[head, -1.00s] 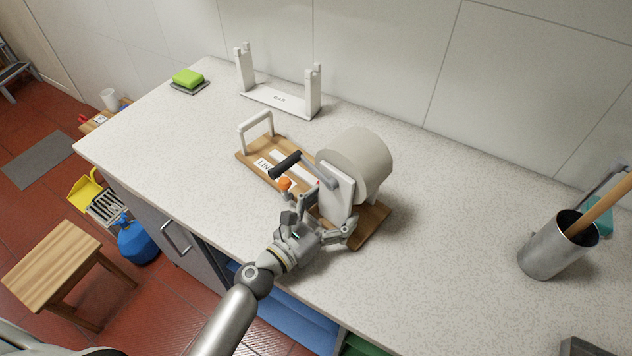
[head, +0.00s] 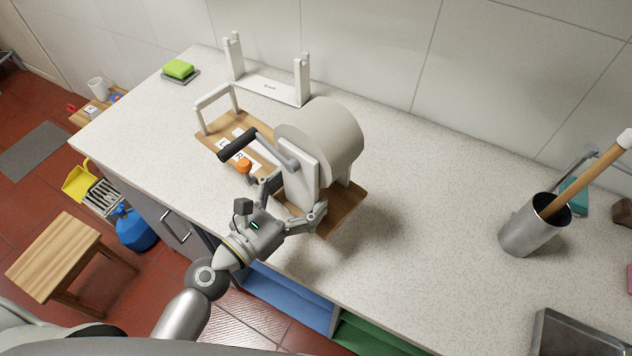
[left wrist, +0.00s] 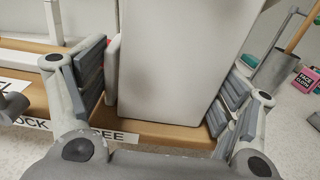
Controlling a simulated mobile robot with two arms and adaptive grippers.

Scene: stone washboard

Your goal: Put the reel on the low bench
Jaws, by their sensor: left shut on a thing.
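The reel has a wooden base (head: 343,212), a pale grey drum (head: 335,135), a white upright (head: 300,172) and a crank with a black grip (head: 238,145). My left gripper (head: 293,197) is shut on the white upright. In the left wrist view the upright (left wrist: 180,60) stands between the fingers. The reel looks lifted a little above the counter, its shadow lying off to the right. A low wooden stool-like bench (head: 58,255) stands on the floor at the left, its top bare. My right gripper is not in view.
The speckled counter (head: 430,190) has a white stand (head: 270,90) and a green sponge (head: 178,68) at the back. A metal pot (head: 532,228) with a wooden handle stands at the right. A blue gas bottle (head: 135,228) and yellow dustpan (head: 78,182) are near the bench.

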